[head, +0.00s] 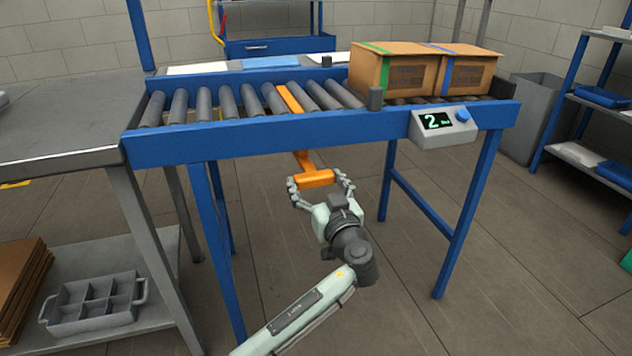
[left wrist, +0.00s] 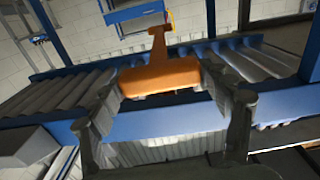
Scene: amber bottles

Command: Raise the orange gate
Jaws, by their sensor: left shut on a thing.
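The orange gate shows as a flat bar (head: 290,100) lying between the rollers of the blue-framed conveyor (head: 270,142). An orange T-shaped handle (head: 316,179) hangs below the conveyor's front rail, joined to an orange stem. My left gripper (head: 320,188) is shut on this handle, with a finger at each end of it. In the left wrist view the handle (left wrist: 160,77) sits between the two fingers, and its stem runs up and away from the gripper. My right gripper is in neither view.
Two cardboard boxes (head: 404,69) stand on the right part of the rollers. A grey table (head: 60,120) adjoins at left, with a divided tray (head: 95,305) below. Floor in front is clear.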

